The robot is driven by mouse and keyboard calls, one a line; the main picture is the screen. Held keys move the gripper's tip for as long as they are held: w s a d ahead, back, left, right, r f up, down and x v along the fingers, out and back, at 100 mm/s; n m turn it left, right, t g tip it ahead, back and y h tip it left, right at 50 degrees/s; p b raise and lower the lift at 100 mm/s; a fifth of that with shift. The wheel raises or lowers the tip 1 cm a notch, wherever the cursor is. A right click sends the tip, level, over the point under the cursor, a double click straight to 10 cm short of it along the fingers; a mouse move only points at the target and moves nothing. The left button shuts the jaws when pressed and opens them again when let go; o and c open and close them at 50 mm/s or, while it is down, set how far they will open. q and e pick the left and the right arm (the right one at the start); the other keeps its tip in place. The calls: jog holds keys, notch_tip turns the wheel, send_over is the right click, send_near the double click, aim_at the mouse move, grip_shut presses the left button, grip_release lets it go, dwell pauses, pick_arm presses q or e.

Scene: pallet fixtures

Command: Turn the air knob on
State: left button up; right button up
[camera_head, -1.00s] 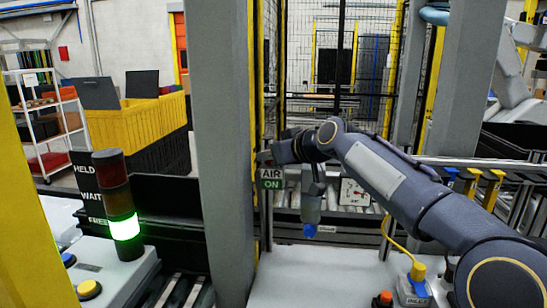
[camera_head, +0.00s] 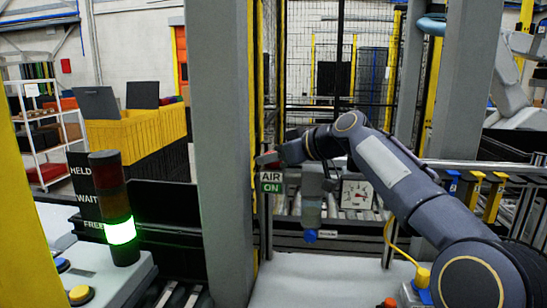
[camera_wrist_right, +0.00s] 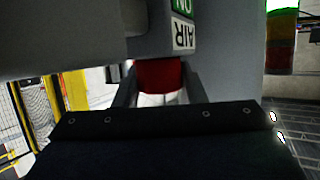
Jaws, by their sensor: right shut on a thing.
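The red air knob (camera_wrist_right: 158,75) sits between the two fingers of my right gripper (camera_wrist_right: 160,88) in the right wrist view. The fingers are shut on the knob, one on each side. In the head view my right gripper (camera_head: 277,156) is just above the green-and-white AIR ON sign (camera_head: 271,182), with only a little red showing. The sign also shows, upside down, in the right wrist view (camera_wrist_right: 183,25). A white gauge with a red needle (camera_head: 357,194) is to the right of the knob. My left gripper is not in view.
A blue-bottomed filter bowl (camera_head: 310,235) hangs below my right wrist. A grey post (camera_head: 218,150) stands close left of the sign. A stack light (camera_head: 115,205) glows green at the left. Yellow-handled parts (camera_head: 494,195) stand by the rail at right.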

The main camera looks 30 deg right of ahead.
jog(key=o, duration=1)
jog(key=shift+s, duration=0.1)
jog(key=b+v, duration=0.1)
jog(key=v, duration=0.6)
jog(key=shift+s+d, duration=0.15)
jog(key=shift+s, duration=0.1)
jog(key=shift+r, duration=0.1)
